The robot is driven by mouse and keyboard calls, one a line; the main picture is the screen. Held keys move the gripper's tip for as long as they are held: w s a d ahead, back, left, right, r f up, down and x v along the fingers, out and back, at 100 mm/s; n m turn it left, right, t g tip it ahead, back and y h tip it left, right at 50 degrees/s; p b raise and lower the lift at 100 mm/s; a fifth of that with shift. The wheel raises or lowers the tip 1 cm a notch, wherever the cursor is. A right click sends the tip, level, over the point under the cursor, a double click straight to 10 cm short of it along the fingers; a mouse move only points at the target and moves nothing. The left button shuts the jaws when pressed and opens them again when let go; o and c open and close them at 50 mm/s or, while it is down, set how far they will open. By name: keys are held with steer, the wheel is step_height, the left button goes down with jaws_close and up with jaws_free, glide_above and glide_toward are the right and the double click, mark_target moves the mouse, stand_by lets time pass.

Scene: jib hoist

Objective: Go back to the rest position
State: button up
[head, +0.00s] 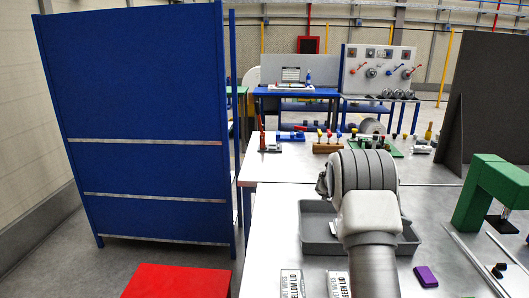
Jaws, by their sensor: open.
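My arm (370,215) rises from the bottom of the head view and bends over above the table. Its white and grey links face me. A small dark grey part of it shows at the left of the bend. My gripper's fingers are hidden behind the arm. Nothing held can be seen.
A grey tray (316,240) lies on the near table (270,215), partly behind my arm. Label cards (291,284), a purple block (426,276) and a green arch (485,190) are near it. A blue panel rack (145,120) and red box (178,281) stand left.

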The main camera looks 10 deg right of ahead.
steer(key=w+a+r+n+t, duration=0.2)
steer(key=w+a+r+t, duration=0.15)
steer(key=r, duration=0.25)
steer(key=w+a+r+n+t+y+p, duration=0.1)
steer(key=w+a+r+n+t, duration=0.1)
steer(key=w+r+t, duration=0.3)
steer(key=w+a+r+n+t, duration=0.1)
steer(key=a+r+n+t, duration=0.15)
steer(key=r, duration=0.45)
steer(key=s+a+r+n+t+y+p, duration=0.1)
steer(key=a+r+n+t+y, duration=0.25)
steer(key=a, duration=0.45)
steer(key=s+a+r+n+t+y, duration=0.2)
steer(key=a+r+t+y, duration=0.15)
steer(key=a, duration=0.45)
steer(key=s+a+f+n+g+y+p, duration=0.1)
steer(key=s+a+n+g+y, duration=0.45)
steer(key=s+a, duration=0.85)
steer(key=s+f+n+g, duration=0.1)
steer(key=s+f, duration=0.2)
steer(key=s, duration=0.4)
steer(key=s+f+n+g+p, duration=0.1)
steer(key=s+f, duration=0.2)
steer(key=s, duration=0.4)
steer(key=s+d+f+n+g, duration=0.1)
steer(key=s+f+g, duration=0.1)
steer(key=s, duration=0.5)
steer(key=shift+s+f, duration=0.15)
steer(key=shift+f, duration=0.25)
